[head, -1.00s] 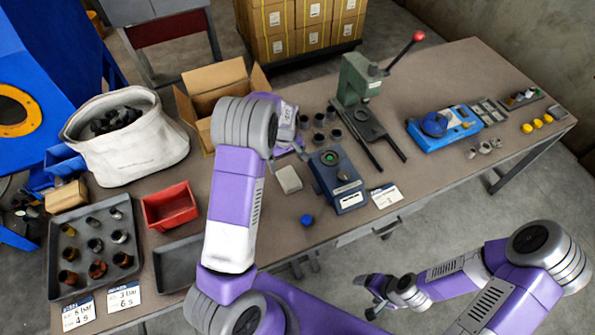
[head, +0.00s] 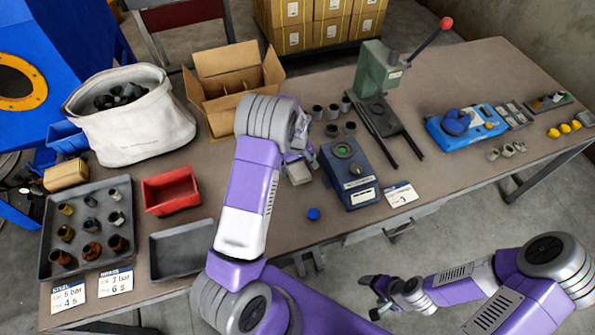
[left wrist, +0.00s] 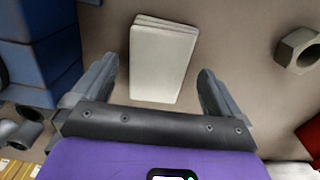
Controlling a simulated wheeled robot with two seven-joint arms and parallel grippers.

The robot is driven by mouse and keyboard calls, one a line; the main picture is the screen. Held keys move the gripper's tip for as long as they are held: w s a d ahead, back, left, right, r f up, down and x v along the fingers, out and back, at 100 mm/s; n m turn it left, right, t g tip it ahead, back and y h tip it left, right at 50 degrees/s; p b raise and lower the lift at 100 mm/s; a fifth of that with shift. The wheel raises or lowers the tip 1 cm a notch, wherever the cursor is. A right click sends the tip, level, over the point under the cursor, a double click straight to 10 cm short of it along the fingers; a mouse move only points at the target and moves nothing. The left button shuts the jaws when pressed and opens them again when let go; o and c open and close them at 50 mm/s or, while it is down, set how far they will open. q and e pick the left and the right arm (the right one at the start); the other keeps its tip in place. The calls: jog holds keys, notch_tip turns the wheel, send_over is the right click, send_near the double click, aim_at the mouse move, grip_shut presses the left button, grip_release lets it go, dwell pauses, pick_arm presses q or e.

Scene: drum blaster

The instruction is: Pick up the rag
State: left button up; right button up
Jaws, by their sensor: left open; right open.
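The rag (head: 299,174) is a pale, folded, flat rectangle on the table, just left of the blue device with the green button. My left gripper (head: 302,150) is at its far edge in the head view and partly covers it. In the left wrist view the rag (left wrist: 163,62) shows its layered folds, and the open fingers of my left gripper (left wrist: 158,88) stand on either side of its near end, with gaps. Nothing is held. My right gripper (head: 376,296) is open and empty, in front of the table and away from the rag.
The blue device (head: 348,172) stands close to the right of the rag. A blue cap (head: 313,214) lies nearer the front. A cardboard box (head: 232,80), red bin (head: 171,190) and grey tray (head: 181,250) are to the left. A green press (head: 381,85) stands behind.

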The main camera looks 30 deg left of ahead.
aim_at(297, 168)
pick_arm(q)
jog(key=shift+w+f, duration=0.1)
jog(key=shift+f, duration=0.55)
jog(key=shift+r, duration=0.1)
jog(key=c, duration=1.1)
jog(key=shift+r, duration=0.1)
notch_tip(297, 168, up, 10)
jog(key=p, duration=0.1)
jog(key=shift+p, duration=0.3)
